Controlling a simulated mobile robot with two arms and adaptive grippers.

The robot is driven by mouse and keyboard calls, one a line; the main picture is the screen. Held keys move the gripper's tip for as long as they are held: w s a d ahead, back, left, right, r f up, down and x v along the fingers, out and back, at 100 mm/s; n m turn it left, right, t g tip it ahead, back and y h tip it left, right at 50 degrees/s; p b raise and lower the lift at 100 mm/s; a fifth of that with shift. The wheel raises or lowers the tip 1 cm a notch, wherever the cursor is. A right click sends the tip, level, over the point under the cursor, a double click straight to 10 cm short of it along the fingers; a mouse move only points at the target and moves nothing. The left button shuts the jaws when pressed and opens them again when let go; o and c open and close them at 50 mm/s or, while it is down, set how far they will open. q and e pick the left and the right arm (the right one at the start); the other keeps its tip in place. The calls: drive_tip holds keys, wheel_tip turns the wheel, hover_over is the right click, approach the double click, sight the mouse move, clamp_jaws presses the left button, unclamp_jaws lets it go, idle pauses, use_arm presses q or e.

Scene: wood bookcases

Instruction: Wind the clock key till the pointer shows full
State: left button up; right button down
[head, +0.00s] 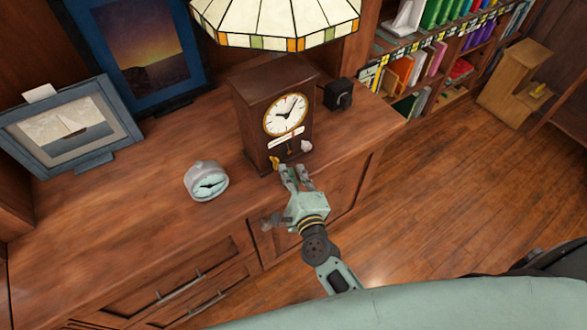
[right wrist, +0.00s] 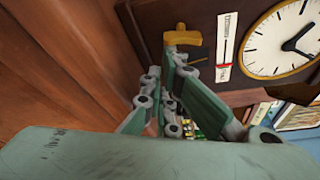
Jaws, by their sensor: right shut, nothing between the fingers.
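The brown wooden clock (head: 262,118) stands upright on the cabinet top, with a white round dial (head: 286,115). Its brass key (head: 274,162) sticks out low on the front, and shows in the right wrist view (right wrist: 182,38) with its bar roughly level. Beside it is a white gauge strip (right wrist: 228,48) with a thin red line; its small lettering cannot be read surely. My right gripper (head: 296,172) is shut and empty, just in front of the clock and close below the key. Whether the fingertips touch the key cannot be told. My left gripper is not in view.
Framed pictures (head: 72,124) stand at the left. The front counter is clear.

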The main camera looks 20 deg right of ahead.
drive_tip(key=shift+a+m, duration=0.2)
drive_tip(key=shift+m, duration=0.2)
drive_tip(key=shift+a+f, duration=0.15)
drive_tip(key=shift+f, duration=0.05)
drive_tip(key=shift+s+a+f, duration=0.15)
drive_tip(key=shift+a+f, duration=0.05)
drive_tip(key=shift+a, duration=0.05)
drive_tip(key=shift+a+f, duration=0.1)
drive_tip(key=shift+a, duration=0.1)
drive_tip(key=shift+s+a, duration=0.2)
drive_tip(key=shift+a, duration=0.25)
drive_tip(key=shift+s, duration=0.1)
idle(1.2)
